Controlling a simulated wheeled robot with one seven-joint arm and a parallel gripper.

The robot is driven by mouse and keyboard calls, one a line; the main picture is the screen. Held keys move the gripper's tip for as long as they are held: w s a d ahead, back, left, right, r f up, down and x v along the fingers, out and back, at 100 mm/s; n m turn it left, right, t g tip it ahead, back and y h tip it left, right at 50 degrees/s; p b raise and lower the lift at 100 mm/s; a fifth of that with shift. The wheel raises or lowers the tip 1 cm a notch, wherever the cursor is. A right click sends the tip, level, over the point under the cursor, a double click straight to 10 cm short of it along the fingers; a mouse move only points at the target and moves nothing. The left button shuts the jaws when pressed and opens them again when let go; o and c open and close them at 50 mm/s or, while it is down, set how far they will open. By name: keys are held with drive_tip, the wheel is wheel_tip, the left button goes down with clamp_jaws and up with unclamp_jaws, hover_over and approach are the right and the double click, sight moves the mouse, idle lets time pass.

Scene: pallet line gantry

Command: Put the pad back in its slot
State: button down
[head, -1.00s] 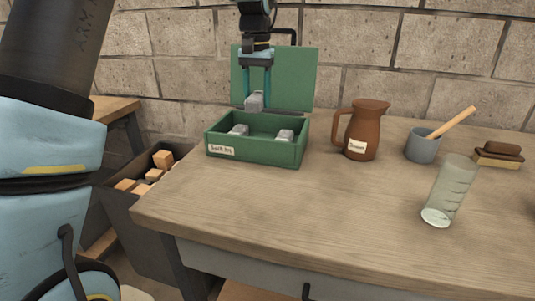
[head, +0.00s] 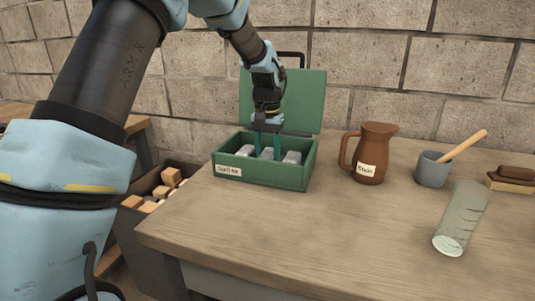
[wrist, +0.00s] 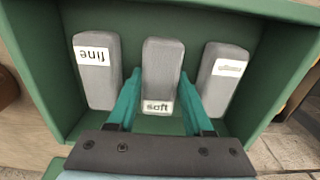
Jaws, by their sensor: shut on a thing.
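A green box (head: 262,174) with its lid (head: 305,98) raised stands on the bench against the wall. My gripper (head: 267,152) reaches down into it, shut on the middle grey pad (wrist: 162,70), labelled "soft". The wrist view shows one finger on each side of this pad, between two other grey pads. The left pad (wrist: 98,85) is labelled "fine". The right pad (wrist: 222,85) has a label too small to read. The soft pad lies roughly parallel between them. I cannot tell whether it touches the box floor.
A brown jug (head: 372,150) stands right of the box. A dark bin (head: 150,225) of wooden blocks is left of the bench. The bench front is clear.

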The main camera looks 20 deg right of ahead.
sight(267, 153)
drive_tip(key=shift+f, duration=0.15)
drive_tip(key=shift+c, duration=1.5)
unclamp_jaws()
wheel_tip(267, 153, up, 12)
drive_tip(key=b, duration=0.1)
drive_tip(key=shift+r, duration=0.2)
drive_tip(key=shift+a, duration=0.1)
